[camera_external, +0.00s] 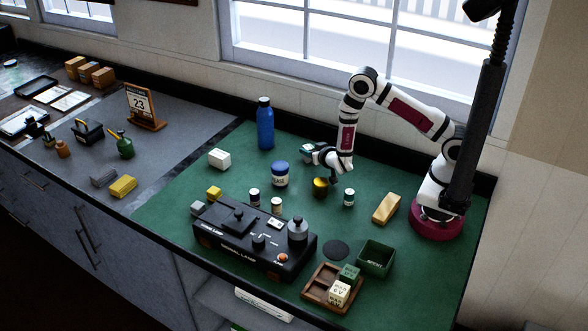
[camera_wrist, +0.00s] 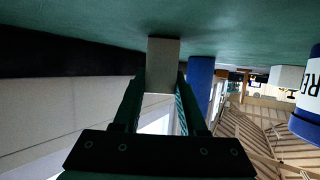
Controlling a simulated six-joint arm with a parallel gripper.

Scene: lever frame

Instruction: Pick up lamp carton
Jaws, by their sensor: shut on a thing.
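My gripper (camera_external: 310,150) is at the back of the green mat, to the right of the blue bottle. In the wrist view its two dark fingers (camera_wrist: 160,95) are shut on a small grey-beige carton (camera_wrist: 163,65), which I take to be the lamp carton. The carton sticks out past the fingertips, and I see no readable label on it. In the outside view the gripper mostly hides it. I cannot tell whether it touches the mat.
The blue bottle (camera_external: 265,125) stands close on the left; it also shows in the wrist view (camera_wrist: 200,80). A blue labelled jar (camera_external: 280,174) and a yellow-topped pot (camera_external: 320,187) stand in front. A white box (camera_external: 219,158) lies further left. The black lamp panel (camera_external: 250,245) fills the front.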

